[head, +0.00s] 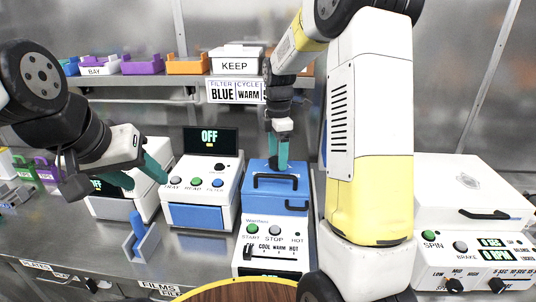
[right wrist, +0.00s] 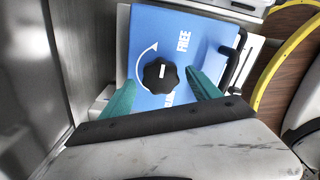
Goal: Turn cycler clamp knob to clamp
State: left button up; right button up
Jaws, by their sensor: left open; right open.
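The cycler (head: 262,184) is a blue-lidded box with a dark handle (head: 280,179) at its front, standing mid-bench. In the right wrist view, a black lobed clamp knob (right wrist: 158,76) sits on the blue lid (right wrist: 205,25). A white curved arrow and the word FREE are printed beside it; another label is mostly hidden. The knob's white mark points up the picture. My right gripper (head: 278,154) is open above the lid, its teal fingers either side of the knob; contact is unclear. My left gripper (head: 140,176) is open and empty over the left bench machines.
A white machine with a blue drawer (head: 198,216) stands left of the cycler. A control panel (head: 272,240) is in front of it. A shelf with a KEEP box (head: 236,66) is behind. A white spinner (head: 470,200) stands right.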

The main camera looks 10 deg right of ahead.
jog(key=shift+f, duration=1.1)
jog(key=shift+c, duration=0.4)
jog(key=c, duration=1.3)
